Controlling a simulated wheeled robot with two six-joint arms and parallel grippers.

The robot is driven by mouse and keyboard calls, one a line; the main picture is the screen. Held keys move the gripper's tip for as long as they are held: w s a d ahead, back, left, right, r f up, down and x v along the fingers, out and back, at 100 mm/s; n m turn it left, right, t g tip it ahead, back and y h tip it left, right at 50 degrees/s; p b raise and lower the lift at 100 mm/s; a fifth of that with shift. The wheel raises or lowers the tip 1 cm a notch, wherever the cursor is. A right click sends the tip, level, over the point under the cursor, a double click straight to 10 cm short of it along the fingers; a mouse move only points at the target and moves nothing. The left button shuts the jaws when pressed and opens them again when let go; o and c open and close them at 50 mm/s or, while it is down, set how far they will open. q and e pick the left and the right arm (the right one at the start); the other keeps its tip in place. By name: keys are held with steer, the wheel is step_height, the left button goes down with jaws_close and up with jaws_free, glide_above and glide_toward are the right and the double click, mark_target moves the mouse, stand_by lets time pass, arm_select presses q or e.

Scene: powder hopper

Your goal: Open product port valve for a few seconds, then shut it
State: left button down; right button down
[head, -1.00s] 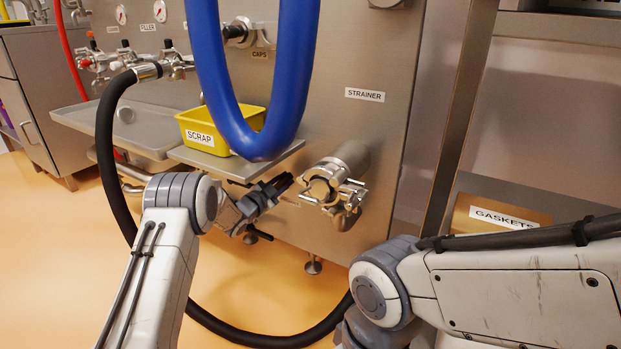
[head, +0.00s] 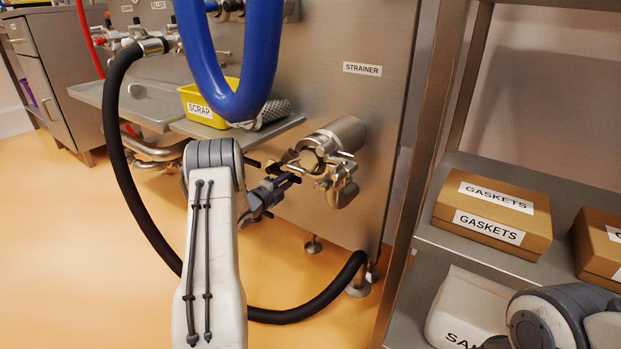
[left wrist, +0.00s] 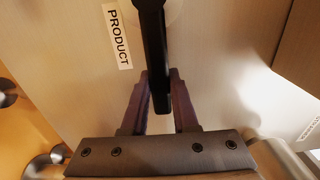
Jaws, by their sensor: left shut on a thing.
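The black valve handle (left wrist: 157,50) comes down from the top of the left wrist view, beside the PRODUCT label (left wrist: 117,37). My left gripper (left wrist: 158,85) is shut on this handle, one finger on each side of its lower end. In the head view the left gripper (head: 290,181) is low on the steel panel, beside the strainer fitting (head: 345,136) and its clamp. The valve body is mostly hidden there by the gripper and fittings. My right arm shows at the lower right of the head view, but its gripper is out of frame.
A blue hose (head: 236,105) hangs before the yellow SCRAP bin (head: 194,103) on a steel shelf. A black hose (head: 113,130) loops around my left arm to the floor. A shelf rack with gasket boxes (head: 492,212) stands at the right.

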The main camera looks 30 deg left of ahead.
arm_select(q)
steer(key=shift+s+a+f+m+b, duration=0.15)
steer(key=shift+f+m+b, duration=0.15)
steer(key=shift+f+m, duration=0.4)
steer(key=shift+f, duration=0.15)
steer(key=c, duration=0.7)
jaws_free()
steer(key=shift+r, duration=0.2)
